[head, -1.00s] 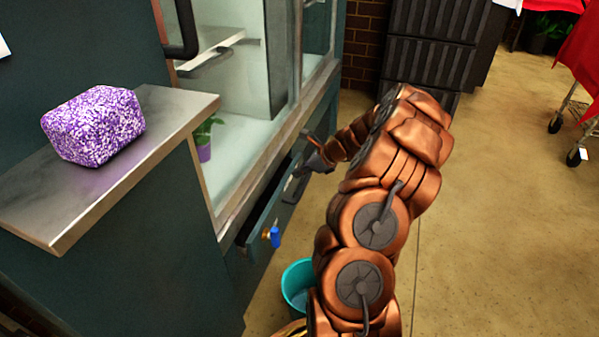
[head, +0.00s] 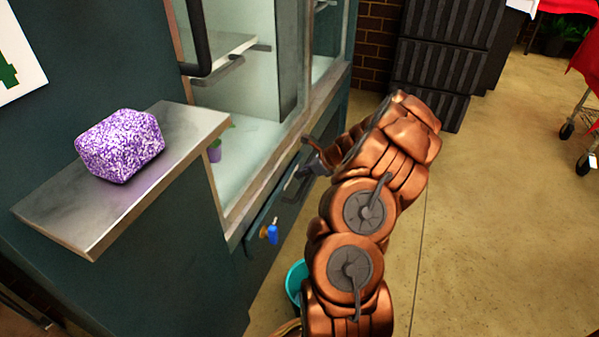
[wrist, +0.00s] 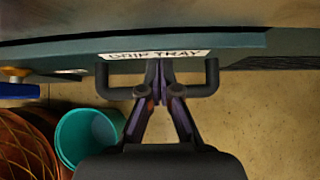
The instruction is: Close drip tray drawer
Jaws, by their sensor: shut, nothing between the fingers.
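The drip tray drawer (head: 262,220) is the dark teal front low on the cabinet in the head view. In the wrist view, its white "DRIP TRAY" label (wrist: 153,55) faces me above a dark bar handle (wrist: 212,78). The drawer front (wrist: 235,41) stands a little out from the cabinet; the exact gap is hard to tell. My gripper (wrist: 159,66) is shut and empty. Its fingertips are at the drawer front just under the label, between the handle's two ends; contact is not clear. In the head view my arm partly hides the gripper.
A teal bucket (wrist: 88,137) stands on the floor below the drawer, beside a brown woven basket (wrist: 25,145). A blue-handled tap (head: 271,233) sticks out left of the handle. A purple speckled block (head: 120,145) rests on the metal shelf (head: 190,125).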

